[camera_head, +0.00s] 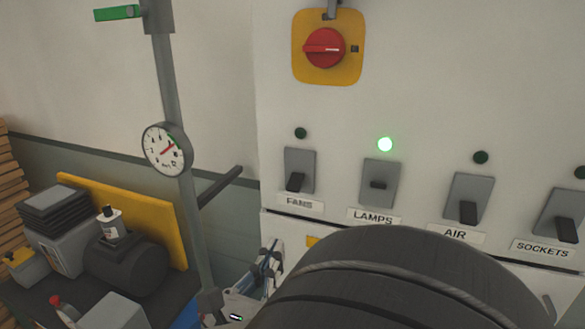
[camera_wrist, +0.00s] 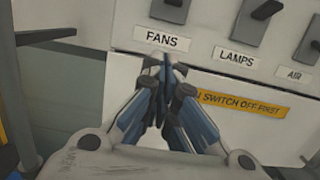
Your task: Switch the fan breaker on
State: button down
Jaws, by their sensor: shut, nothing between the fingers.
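The fan breaker (camera_head: 299,171) is a grey switch plate with a dark lever above the FANS label (camera_head: 299,202). Its lever points down, and the lamp (camera_head: 300,133) above it is dark. In the wrist view, the lower part of the fan breaker (camera_wrist: 171,9) shows at the top edge, above its label (camera_wrist: 162,40). My gripper (camera_wrist: 166,62) is shut and empty, with its fingertips just below the FANS label in that picture. In the head view, my gripper (camera_head: 272,252) is below the fan breaker, partly hidden by my arm. I cannot tell whether it touches the panel.
The LAMPS breaker (camera_head: 380,183) has its lever higher and a lit green lamp (camera_head: 385,144). The AIR (camera_head: 469,199) and SOCKETS (camera_head: 561,214) levers point down. A red rotary switch (camera_head: 324,48) is above. A pole with a gauge (camera_head: 167,149) and a dark bar (camera_head: 220,187) stand left.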

aim_at(300, 207)
jog(key=shift+w, duration=0.1)
jog(key=b+x, duration=0.1)
jog(key=x, duration=0.9)
jog(key=shift+d+f, duration=0.1)
jog(key=shift+d, duration=0.05)
jog(key=r, duration=0.1)
jog(key=s+r, duration=0.1)
jog(key=a+r, duration=0.1)
jog(key=shift+s+r, duration=0.3)
jog(key=shift+s, duration=0.05)
jog(key=shift+s+r+g+p, duration=0.25)
jog(key=shift+g+p, duration=0.15)
jog(key=shift+p, duration=0.75)
